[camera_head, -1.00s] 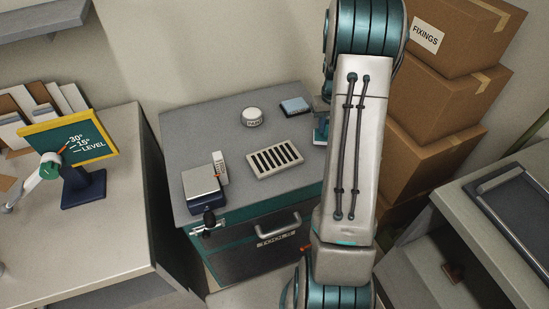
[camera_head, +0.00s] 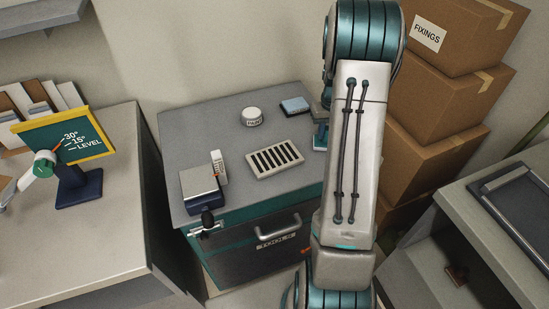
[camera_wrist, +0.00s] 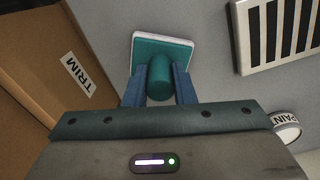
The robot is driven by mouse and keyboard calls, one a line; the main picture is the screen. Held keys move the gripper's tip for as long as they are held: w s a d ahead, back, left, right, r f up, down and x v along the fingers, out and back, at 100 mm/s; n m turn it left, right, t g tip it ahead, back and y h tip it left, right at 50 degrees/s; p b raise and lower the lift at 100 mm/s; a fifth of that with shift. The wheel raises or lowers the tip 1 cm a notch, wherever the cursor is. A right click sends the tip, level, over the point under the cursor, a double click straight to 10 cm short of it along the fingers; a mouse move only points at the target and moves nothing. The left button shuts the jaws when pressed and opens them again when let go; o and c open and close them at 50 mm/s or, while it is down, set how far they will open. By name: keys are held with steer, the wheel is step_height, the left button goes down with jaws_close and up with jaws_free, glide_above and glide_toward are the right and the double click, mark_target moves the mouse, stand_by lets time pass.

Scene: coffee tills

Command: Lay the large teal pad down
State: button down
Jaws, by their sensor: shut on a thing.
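The large teal pad (camera_wrist: 163,46) shows in the wrist view as a teal block with a pale edge and a rounded teal handle (camera_wrist: 160,78). My gripper (camera_wrist: 160,88) is shut on this handle, with one blue finger on each side. The pad is over the grey top of the cabinet, and I cannot tell whether it touches it. In the head view a teal piece with a pale lower edge, probably the pad (camera_head: 320,141), peeks out left of my arm at the cabinet's right side. My arm hides most of the gripper there.
Stacked cardboard boxes (camera_head: 432,148) stand close on the right. An angle sign (camera_head: 64,139) stands on the left counter.

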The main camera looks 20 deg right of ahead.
steer(key=c, duration=1.1)
jaws_free()
step_height(320, 180, up, 14)
steer(key=shift+f, duration=0.1)
